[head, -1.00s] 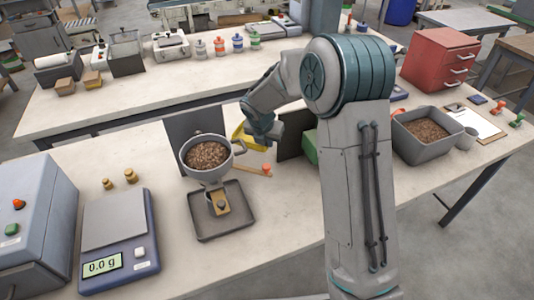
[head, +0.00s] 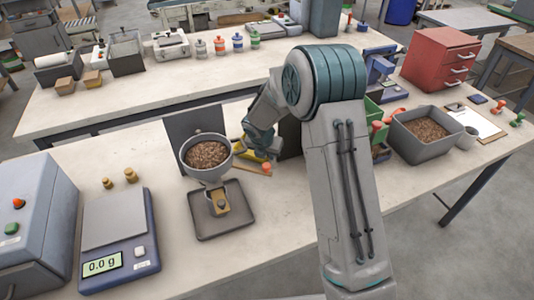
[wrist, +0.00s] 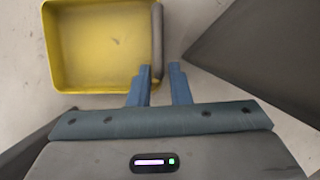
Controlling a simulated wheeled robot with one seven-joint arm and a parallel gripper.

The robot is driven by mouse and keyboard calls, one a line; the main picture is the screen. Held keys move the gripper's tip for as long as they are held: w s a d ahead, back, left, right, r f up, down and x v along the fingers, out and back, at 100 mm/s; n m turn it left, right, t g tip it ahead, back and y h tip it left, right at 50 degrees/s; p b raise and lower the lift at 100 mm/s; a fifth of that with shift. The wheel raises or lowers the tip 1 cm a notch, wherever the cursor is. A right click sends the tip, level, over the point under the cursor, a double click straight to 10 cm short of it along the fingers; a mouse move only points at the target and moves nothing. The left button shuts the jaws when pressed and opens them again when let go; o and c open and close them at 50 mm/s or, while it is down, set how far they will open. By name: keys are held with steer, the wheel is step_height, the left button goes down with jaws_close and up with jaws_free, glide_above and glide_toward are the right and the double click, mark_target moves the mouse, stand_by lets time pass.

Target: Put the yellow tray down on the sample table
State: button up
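The yellow tray (head: 247,143) is mostly hidden behind the weighing bowl and my wrist in the head view. In the wrist view the empty yellow tray (wrist: 98,42) lies level over a pale surface, with a grey bar (wrist: 157,40) along its right side. I cannot tell whether its underside touches the surface. My gripper (wrist: 160,72) points down at the tray's edge. The bar's near end is between the fingers, close to the left one, with a narrow gap to the right one. The near pale tabletop (head: 290,215) is beneath.
A bowl of brown pellets (head: 207,153) stands above a grey drip tray (head: 221,224), just left of my gripper. Dark panels stand close to my wrist. A grey bin of pellets (head: 400,145) and a green bin (head: 373,110) are on the right. The front middle of the tabletop is clear.

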steer(key=v, duration=1.2)
steer(key=s+d+r+m, duration=0.5)
steer(key=s+r+m, duration=0.1)
steer(key=m, duration=0.1)
steer(key=s+d+r+m+y, duration=0.1)
steer(key=s+d+r+m, duration=0.1)
steer(key=s+m, duration=0.9)
steer(key=s+d+r+m, duration=0.2)
steer(key=s+d+m, duration=0.2)
steer(key=s+m, duration=0.8)
steer(key=shift+d+m+y, duration=0.25)
steer(key=shift+m+y, duration=0.15)
steer(key=shift+m, duration=0.2)
steer(key=shift+r, duration=0.15)
